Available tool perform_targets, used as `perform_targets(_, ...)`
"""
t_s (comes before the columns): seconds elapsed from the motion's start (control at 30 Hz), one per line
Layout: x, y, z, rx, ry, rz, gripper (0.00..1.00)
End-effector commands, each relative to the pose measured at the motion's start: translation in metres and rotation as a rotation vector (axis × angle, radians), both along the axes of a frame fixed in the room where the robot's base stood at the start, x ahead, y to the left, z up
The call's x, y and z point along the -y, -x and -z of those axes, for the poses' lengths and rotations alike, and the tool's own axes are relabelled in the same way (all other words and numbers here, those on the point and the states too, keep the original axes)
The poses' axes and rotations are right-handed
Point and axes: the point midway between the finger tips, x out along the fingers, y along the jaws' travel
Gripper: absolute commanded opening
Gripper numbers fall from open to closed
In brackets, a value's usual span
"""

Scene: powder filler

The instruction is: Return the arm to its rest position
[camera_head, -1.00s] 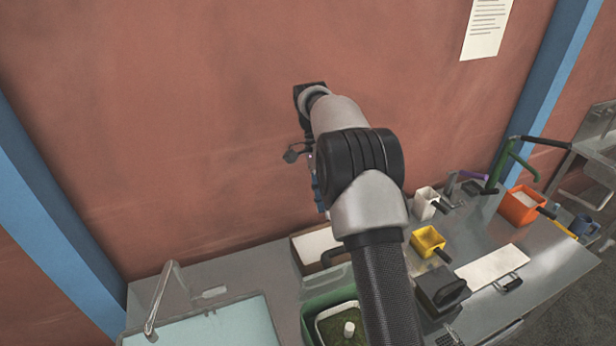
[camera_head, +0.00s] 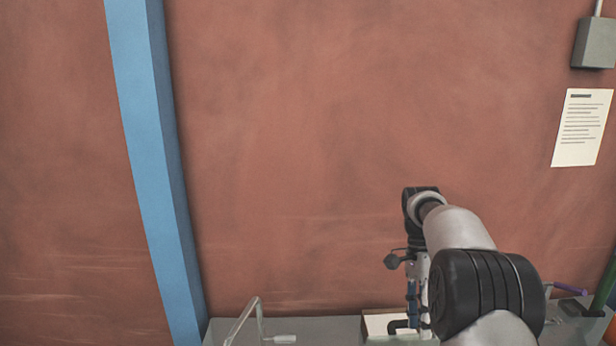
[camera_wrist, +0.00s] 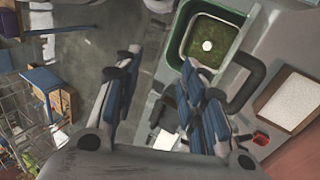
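My arm rises from the lower right in the head view, in front of the red wall. My gripper (camera_head: 418,312) hangs from its far end, partly hidden behind the arm's black joint. In the wrist view my gripper (camera_wrist: 163,90) shows its two blue-padded fingers spread apart. Nothing is held between them. Grey floor and the counter's edge show through the gap.
The wrist view shows a green bin (camera_wrist: 187,62) with green contents, a brown-framed white tray (camera_wrist: 285,100) and a small red container (camera_wrist: 261,138). Floor lies left in the wrist view.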

Motion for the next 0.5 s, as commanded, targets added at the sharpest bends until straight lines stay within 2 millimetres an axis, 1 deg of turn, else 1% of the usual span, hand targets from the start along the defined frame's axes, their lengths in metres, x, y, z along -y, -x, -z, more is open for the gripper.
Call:
perform_targets(0.03,-0.003,0.003,0.003,0.016,-0.010,-0.027,0.38)
perform_targets(0.27,-0.018,0.021,-0.008,0.100,-0.057,-0.176,0.38)
perform_targets(0.37,-0.026,0.035,-0.012,0.148,-0.078,-0.262,0.38)
perform_targets(0.47,-0.036,0.055,-0.013,0.210,-0.102,-0.377,0.38)
perform_targets(0.5,-0.041,0.065,-0.012,0.239,-0.111,-0.434,0.38)
